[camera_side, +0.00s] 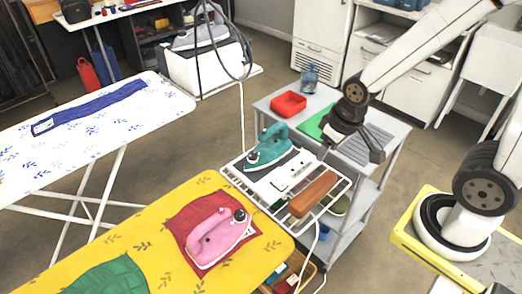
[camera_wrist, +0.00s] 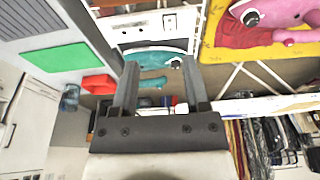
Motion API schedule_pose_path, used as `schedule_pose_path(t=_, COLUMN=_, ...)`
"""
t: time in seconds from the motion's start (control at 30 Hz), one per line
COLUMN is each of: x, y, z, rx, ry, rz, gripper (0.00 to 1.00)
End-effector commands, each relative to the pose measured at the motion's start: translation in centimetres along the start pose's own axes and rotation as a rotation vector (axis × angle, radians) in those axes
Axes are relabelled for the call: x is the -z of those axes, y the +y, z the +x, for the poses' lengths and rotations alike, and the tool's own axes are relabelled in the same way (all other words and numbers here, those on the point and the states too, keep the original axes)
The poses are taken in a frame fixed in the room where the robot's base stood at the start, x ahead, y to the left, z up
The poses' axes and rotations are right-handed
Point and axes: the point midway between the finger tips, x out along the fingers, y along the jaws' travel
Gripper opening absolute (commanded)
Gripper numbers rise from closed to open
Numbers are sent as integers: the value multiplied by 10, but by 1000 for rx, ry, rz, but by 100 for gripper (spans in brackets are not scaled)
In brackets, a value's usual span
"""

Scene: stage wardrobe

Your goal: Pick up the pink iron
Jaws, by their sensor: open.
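The pink iron (camera_side: 215,240) lies on a red cloth (camera_side: 189,217) on the yellow ironing board (camera_side: 140,220) in the side view. In the wrist view the pink iron (camera_wrist: 287,12) shows only partly, cut off at the upper right corner. My gripper (camera_wrist: 160,72) is open and empty. In the side view it is above the grey cart, up and to the right of the pink iron and well apart from it. A teal iron (camera_side: 270,147) rests on the white wire rack at the board's end; in the wrist view the teal iron (camera_wrist: 152,62) shows between and beyond my fingers.
The white wire rack (camera_side: 232,176) also holds a brown wooden block (camera_side: 313,194). The grey cart (camera_side: 268,103) carries a red tray (camera_side: 288,104), a bottle (camera_side: 310,77) and a green mat (camera_side: 312,126). A cord (camera_side: 242,115) hangs near the teal iron. A green cloth (camera_side: 112,276) lies left of the pink iron.

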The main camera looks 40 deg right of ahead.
Motion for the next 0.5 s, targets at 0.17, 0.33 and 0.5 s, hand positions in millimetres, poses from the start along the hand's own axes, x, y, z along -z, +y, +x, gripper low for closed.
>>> schedule_pose_path(t=0.17, x=0, y=0, z=0, rx=0, ry=0, rz=0, gripper=77)
schedule_pose_path(t=0.33, x=0, y=0, z=0, rx=0, ry=0, rz=0, gripper=77)
schedule_pose_path(t=0.5, x=2, y=-2, z=0, rx=4, ry=0, rz=-14, gripper=77)
